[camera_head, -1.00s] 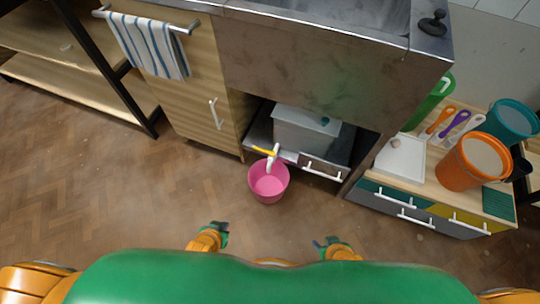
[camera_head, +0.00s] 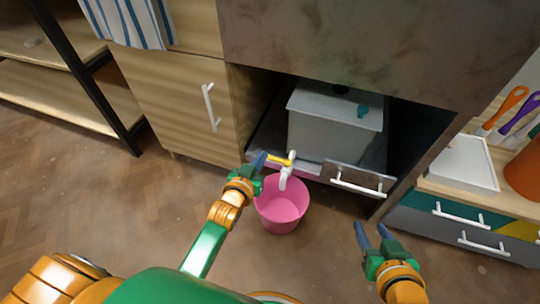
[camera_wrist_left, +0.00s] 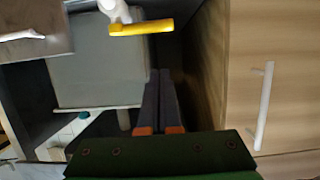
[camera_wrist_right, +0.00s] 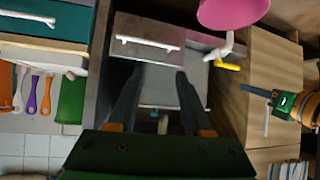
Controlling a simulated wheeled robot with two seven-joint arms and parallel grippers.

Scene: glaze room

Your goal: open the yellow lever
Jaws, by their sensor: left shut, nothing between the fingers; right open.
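The yellow lever (camera_head: 279,161) sits on a white tap (camera_head: 285,174) at the front of the low opening under the sink cabinet. It points left in the head view. My left gripper (camera_head: 257,163) is shut and empty, just left of the lever's tip; whether they touch I cannot tell. In the left wrist view the lever (camera_wrist_left: 141,27) lies above the fingertips, with a visible gap. My right gripper (camera_head: 368,232) is open and empty, in front of the drawer at the right. The right wrist view shows the lever (camera_wrist_right: 227,65) to the right of its fingers.
A pink bucket (camera_head: 282,208) stands on the floor below the tap. A grey box (camera_head: 333,125) sits inside the opening. A drawer with a white handle (camera_head: 357,187) is right of the tap. A wooden cabinet door (camera_head: 180,110) bounds the left. Open floor lies in front.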

